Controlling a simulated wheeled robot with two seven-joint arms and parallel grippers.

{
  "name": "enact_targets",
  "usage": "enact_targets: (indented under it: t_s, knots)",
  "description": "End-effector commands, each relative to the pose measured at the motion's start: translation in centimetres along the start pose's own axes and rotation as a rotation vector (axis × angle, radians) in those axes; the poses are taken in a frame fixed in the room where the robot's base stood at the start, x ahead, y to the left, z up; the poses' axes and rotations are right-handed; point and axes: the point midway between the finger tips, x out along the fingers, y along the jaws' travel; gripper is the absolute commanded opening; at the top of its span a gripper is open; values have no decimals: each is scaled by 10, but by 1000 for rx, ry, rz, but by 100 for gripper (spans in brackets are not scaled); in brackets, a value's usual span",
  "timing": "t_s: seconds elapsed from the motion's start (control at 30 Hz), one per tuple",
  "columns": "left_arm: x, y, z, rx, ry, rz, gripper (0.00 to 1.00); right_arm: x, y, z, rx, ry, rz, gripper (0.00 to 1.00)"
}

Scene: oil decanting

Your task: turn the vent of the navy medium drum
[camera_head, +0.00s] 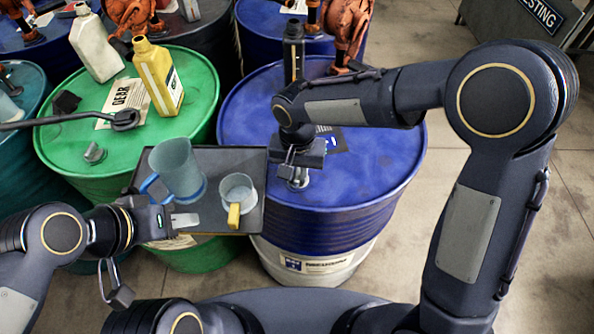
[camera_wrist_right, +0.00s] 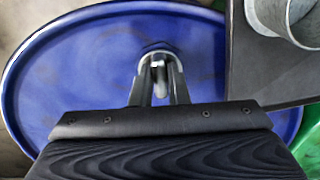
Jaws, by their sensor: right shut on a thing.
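The navy medium drum (camera_head: 390,165) stands in the middle of the head view, its round blue top facing up; the top also fills much of the right wrist view (camera_wrist_right: 90,75). My right gripper (camera_head: 298,180) points down at the near left part of this top. In the right wrist view its two fingers (camera_wrist_right: 160,75) are closed around the small metallic vent (camera_wrist_right: 158,64). The vent's base and exact angle are mostly hidden by the fingers. My left gripper (camera_head: 190,220) is at the tray's near left edge, and its finger gap is not clear.
A dark tray (camera_head: 240,160) carries a blue-handled jug (camera_head: 178,170) and a yellow-handled cup (camera_head: 238,190), close left of my right gripper. A green drum (camera_head: 190,120) holds a yellow bottle (camera_head: 158,78), a white bottle (camera_head: 95,45) and a dark wrench-like tool (camera_head: 75,120). A dark bottle (camera_head: 293,50) stands behind.

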Motion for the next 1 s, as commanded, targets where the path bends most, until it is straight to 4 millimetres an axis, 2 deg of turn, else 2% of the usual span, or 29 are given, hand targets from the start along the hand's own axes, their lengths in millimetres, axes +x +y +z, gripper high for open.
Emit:
enact_targets:
  t_s: [1.0]
  knots:
    - [3,-1,1,0,0,0,36,-1,4,-3,-949,1,-1,0]
